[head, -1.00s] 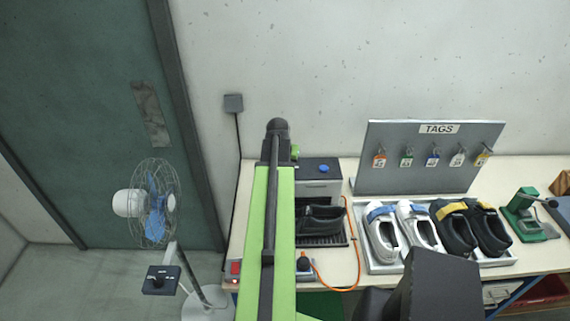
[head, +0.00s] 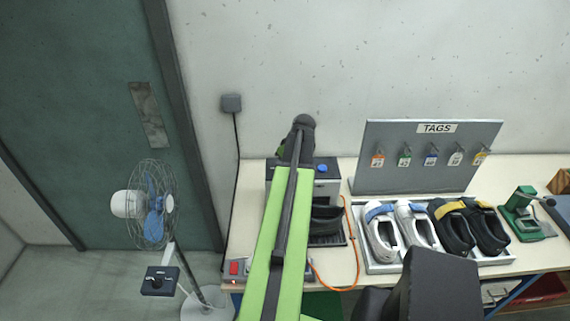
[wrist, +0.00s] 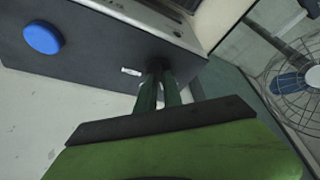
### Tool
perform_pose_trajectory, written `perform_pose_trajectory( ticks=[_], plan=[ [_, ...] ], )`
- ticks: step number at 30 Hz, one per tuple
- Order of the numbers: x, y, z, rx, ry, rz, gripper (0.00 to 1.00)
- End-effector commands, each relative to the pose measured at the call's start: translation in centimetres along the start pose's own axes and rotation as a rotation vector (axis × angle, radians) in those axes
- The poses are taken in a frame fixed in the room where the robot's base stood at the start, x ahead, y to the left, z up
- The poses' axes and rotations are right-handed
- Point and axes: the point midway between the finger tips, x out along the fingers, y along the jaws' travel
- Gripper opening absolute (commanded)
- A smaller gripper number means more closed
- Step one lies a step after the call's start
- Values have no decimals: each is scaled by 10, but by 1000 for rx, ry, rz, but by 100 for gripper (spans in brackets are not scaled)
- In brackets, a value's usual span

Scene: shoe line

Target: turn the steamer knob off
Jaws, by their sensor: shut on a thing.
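The steamer (head: 325,187) is a grey box with a dark top, standing at the back of the bench behind a black shoe. A round blue button (head: 322,168) is on its top; it also shows large at the left in the wrist view (wrist: 43,38). In the wrist view, the green fingers of my gripper (wrist: 160,77) reach the dark panel and are shut on a small dark knob (wrist: 157,64). A small white mark lies just left of the knob. The fingers largely cover the knob, so its angle cannot be told. In the head view my arm hides the gripper.
A tray (head: 374,267) of several shoes stands right of the steamer, below the TAGS board (head: 400,165). An orange hose (head: 357,262) runs along the bench. A red switch box (head: 234,268) sits at the bench's left edge. A fan (head: 150,205) stands on the floor at left.

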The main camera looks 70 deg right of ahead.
Motion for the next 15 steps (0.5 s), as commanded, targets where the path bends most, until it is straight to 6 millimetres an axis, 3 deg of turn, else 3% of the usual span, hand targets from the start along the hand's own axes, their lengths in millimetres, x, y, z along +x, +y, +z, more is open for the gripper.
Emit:
perform_pose_trajectory(
  ticks=[15],
  plan=[
    [1,0,-2,-300,0,-128,0]
  ],
)
